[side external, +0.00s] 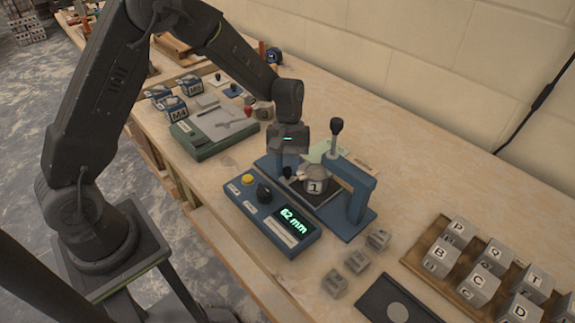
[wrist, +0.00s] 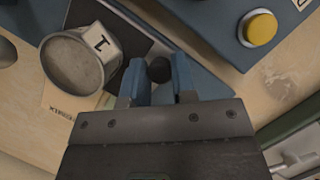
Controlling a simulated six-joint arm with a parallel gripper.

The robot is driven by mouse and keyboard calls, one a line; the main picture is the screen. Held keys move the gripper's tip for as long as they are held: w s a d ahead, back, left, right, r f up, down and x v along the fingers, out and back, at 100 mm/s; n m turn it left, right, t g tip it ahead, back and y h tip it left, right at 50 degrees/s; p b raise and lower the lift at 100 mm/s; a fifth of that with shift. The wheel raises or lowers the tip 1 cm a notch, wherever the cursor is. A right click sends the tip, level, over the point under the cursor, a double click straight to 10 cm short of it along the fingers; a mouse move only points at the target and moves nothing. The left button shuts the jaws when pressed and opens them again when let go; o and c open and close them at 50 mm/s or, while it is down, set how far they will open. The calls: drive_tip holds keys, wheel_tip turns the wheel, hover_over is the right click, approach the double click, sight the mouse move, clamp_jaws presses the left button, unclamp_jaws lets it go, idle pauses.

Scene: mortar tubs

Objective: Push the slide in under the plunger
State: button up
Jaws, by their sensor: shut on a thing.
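The dark slide (side external: 326,199) lies on the blue base of the press (side external: 361,198) and carries a grey tub marked 1 (side external: 316,182). The tub stands upright, close to the press's overhead arm. The plunger's black handle (side external: 336,126) is raised above that arm; its lower end is hidden. My gripper (side external: 288,170) is at the slide's left end, shut on the slide's black knob (wrist: 160,69). In the wrist view the knob shows between my two blue fingertips (wrist: 155,78), and the tub (wrist: 80,62) stands to their left.
A blue control box (side external: 272,215) with a yellow button and a "62 mm" display sits in front of the press. Small grey blocks (side external: 357,260) and a tray of lettered blocks (side external: 432,267) lie to the right. A green scale-like device (side external: 214,132) is at left.

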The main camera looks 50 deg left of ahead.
sight(299, 191)
clamp_jaws()
drive_tip(key=shift+d, duration=2.1)
drive_tip(key=o, duration=0.6)
unclamp_jaws()
drive_tip(key=shift+r, duration=0.15)
drive_tip(key=shift+v, duration=6.85)
